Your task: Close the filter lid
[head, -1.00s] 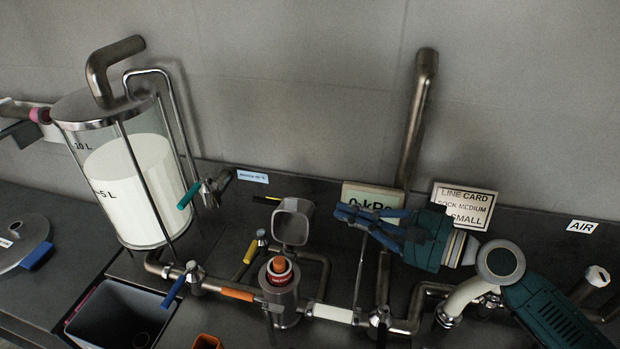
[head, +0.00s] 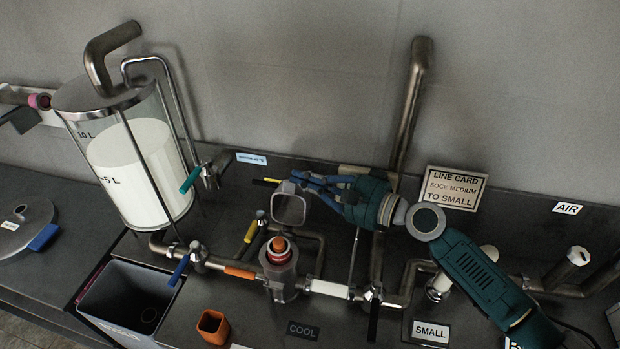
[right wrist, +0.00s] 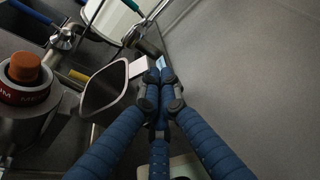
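The filter lid (head: 289,208) is a grey, rounded-square cover standing raised behind the filter housing (head: 279,268). The housing is open at the top and shows an orange plug-like part with a red ring (head: 279,246). In the right wrist view the lid (right wrist: 106,92) is left of my fingers, and the orange part (right wrist: 24,70) is at the far left. My right gripper (head: 296,182) has its blue fingers drawn together at the lid's upper right edge; I cannot tell whether they touch it. No object shows between the fingers. My left gripper is not in view.
A glass tank (head: 140,165) of white liquid stands at the left, above a grey bin (head: 100,295). An orange cup (head: 213,327) stands in front. A line card (head: 452,188) is behind my right arm.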

